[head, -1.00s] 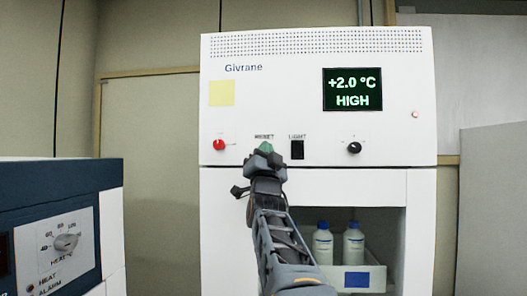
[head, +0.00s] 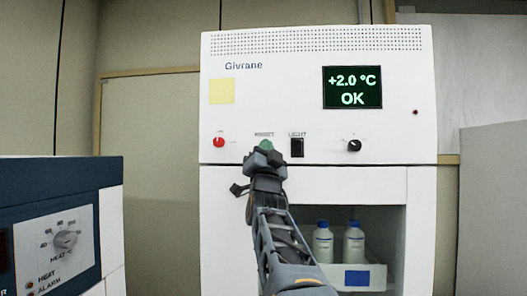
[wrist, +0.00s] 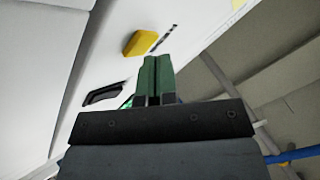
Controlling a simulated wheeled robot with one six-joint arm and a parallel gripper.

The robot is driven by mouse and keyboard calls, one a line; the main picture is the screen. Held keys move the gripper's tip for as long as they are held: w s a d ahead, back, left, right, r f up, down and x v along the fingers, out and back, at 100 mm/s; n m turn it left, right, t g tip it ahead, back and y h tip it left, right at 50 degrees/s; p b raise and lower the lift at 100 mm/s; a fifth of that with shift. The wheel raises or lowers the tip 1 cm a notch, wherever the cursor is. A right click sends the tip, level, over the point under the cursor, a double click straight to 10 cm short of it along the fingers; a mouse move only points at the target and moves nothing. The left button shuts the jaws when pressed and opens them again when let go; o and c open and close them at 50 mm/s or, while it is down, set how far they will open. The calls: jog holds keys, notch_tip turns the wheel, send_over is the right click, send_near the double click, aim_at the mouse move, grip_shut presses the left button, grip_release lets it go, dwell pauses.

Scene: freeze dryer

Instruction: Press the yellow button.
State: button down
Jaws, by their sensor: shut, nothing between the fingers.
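The yellow button (wrist: 143,43) shows in the wrist view as a raised block on the white panel, beside a line of dark lettering. In the head view it is hidden behind my gripper (head: 266,146), which is in front of the panel just below the RESET label. My gripper is shut and empty, its green fingertips (wrist: 151,62) together. In the wrist view the tips lie just below and right of the button. I cannot tell whether they touch it. The freeze dryer's display (head: 352,88) reads +2.0 °C and OK.
A black LIGHT switch (head: 297,148) is close right of my gripper. A black knob (head: 354,146) is farther right and a red button (head: 219,142) is left. A pale yellow square (head: 222,91) is on the panel. Bottles (head: 353,243) stand below. A heater unit (head: 60,220) is at left.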

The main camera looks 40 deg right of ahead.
jog(key=shift+s+a, duration=0.25)
jog(key=shift+s+a+b, duration=1.45)
jog(key=shift+s+a, duration=0.3)
jog(key=shift+s, duration=0.1)
